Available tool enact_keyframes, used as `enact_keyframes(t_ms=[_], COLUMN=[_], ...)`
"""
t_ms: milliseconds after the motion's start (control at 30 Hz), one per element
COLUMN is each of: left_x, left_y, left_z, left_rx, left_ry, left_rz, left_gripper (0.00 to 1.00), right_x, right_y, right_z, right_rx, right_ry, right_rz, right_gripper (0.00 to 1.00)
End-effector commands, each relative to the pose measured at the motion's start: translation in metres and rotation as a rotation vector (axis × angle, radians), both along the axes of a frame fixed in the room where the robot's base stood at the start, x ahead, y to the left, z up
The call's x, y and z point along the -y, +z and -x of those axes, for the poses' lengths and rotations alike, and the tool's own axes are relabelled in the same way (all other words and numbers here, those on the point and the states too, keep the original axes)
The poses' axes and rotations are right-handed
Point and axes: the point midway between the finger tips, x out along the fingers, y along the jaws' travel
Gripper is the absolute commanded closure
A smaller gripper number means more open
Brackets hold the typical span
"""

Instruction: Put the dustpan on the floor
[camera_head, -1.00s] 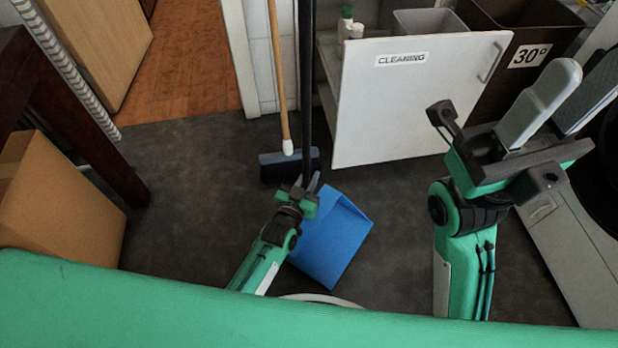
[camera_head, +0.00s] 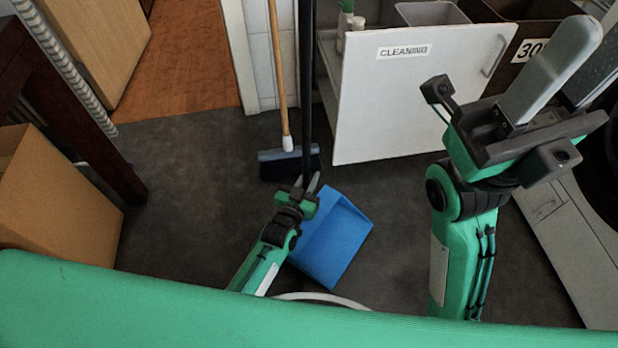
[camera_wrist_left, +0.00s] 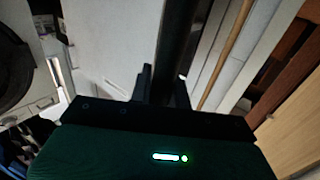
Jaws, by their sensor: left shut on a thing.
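The dustpan has a blue pan (camera_head: 333,240) and a long black upright handle (camera_head: 306,90). My left gripper (camera_head: 306,185) is shut on the handle low down, just above the pan. In the left wrist view, the black handle (camera_wrist_left: 175,50) runs up from between the dark fingers of the left gripper (camera_wrist_left: 165,88). The pan is over the dark grey floor (camera_head: 215,225); I cannot tell if it touches. My left arm hides part of it. My right gripper (camera_head: 548,70) is raised at the right, away from the dustpan; its jaw opening is unclear.
A broom (camera_head: 288,160) with a wooden stick stands behind the dustpan. A white door marked CLEANING (camera_head: 400,105) stands behind to the right. A cardboard box (camera_head: 62,205) and a dark wooden leg (camera_head: 85,120) are at the left. Floor between box and dustpan is clear.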

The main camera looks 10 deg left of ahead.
Motion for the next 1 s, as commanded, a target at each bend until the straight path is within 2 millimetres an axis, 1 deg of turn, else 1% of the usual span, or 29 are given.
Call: enact_keyframes(t_ms=[433, 467, 533, 567, 600, 1000], left_x=[0.0002, 0.0002, 0.0002, 0.0002, 0.0003, 0.0], left_y=[-0.0081, -0.008, -0.0075, -0.0076, -0.0077, -0.0095], left_z=[-0.0007, -0.0006, -0.0006, -0.0006, -0.0004, 0.0002], left_rx=[0.003, 0.003, 0.003, 0.002, 0.002, -0.001], left_ry=[0.0, 0.0, 0.0, 0.0, 0.0, 0.0], left_rz=[0.002, 0.002, 0.002, 0.001, 0.001, -0.001], left_gripper=[1.0, 0.8, 0.66, 0.6, 0.56, 0.56], right_x=[0.0001, 0.0001, 0.0002, 0.0002, 0.0002, -0.0003], right_y=[-0.0053, -0.0052, -0.0048, -0.0049, -0.0049, -0.0054], right_z=[0.0002, 0.0002, 0.0001, 0.0001, 0.0001, -0.0007], right_rx=[0.001, 0.001, 0.001, 0.001, 0.001, -0.005], right_ry=[0.0, 0.0, 0.0, 0.0, 0.0, 0.001], right_rz=[0.0, 0.0, 0.0, 0.0, 0.0, 0.001], right_gripper=[0.64, 0.64, 0.64, 0.64, 0.64, 0.64])
